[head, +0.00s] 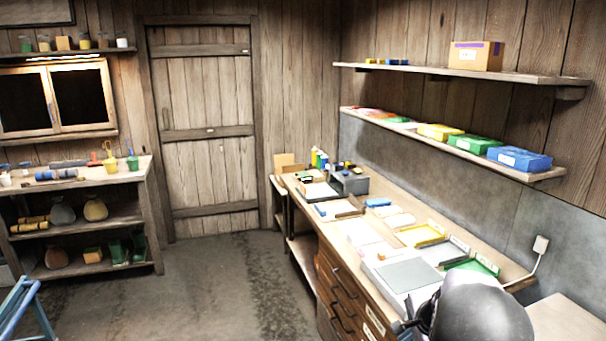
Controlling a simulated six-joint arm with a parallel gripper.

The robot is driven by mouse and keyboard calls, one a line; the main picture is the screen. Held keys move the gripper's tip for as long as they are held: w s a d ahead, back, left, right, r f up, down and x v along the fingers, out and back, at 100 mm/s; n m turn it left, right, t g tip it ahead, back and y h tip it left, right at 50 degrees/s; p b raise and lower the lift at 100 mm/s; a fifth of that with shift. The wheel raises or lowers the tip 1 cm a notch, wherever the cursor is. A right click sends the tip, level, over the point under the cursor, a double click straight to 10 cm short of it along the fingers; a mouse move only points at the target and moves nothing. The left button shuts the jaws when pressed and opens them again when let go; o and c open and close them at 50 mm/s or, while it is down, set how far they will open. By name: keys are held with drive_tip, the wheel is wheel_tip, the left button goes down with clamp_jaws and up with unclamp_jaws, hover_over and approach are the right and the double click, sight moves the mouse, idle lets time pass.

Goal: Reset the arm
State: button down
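My gripper is not in view, so its fingers and anything in them cannot be seen. A large dark grey rounded shape stands at the bottom right, in front of the bench. I cannot tell whether it is part of my arm. It hides the near right part of the workbench (350,232). I see no hanging mould in this view.
The bench holds a grey flat-topped device (408,274), a yellow tray (420,235), a green tray (472,266) and papers. Two wall shelves hang above, the lower with a blue box (519,158). A loaded shelf unit (100,215) stands left. The middle floor is clear.

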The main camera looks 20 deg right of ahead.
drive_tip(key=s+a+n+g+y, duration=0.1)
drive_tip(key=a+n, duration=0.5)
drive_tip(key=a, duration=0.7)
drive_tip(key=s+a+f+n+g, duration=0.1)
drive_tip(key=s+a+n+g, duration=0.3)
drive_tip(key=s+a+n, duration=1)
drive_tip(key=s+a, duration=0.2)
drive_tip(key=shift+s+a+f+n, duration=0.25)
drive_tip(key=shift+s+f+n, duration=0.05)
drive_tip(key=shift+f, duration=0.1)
